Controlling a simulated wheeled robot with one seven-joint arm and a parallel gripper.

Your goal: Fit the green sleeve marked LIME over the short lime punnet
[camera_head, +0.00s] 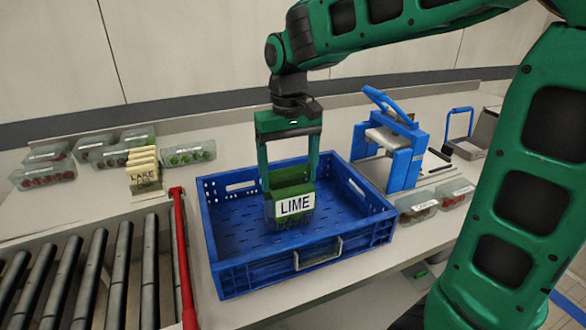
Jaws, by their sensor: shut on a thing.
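The green sleeve (289,190) with a white LIME label faces the camera, inside the blue crate (255,277). My gripper (290,184) points down over the crate, with its two fingers shut on the sides of the sleeve. Clear plastic edges of what looks like a punnet (270,212) show at the sleeve's lower left, close to the crate floor. I cannot tell how far the sleeve is around it, or whether it touches the floor. The contents are hidden behind the sleeve.
A roller conveyor (88,275) with a red rail (182,255) lies left. A blue device (398,150) and two punnets (416,207) stand right.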

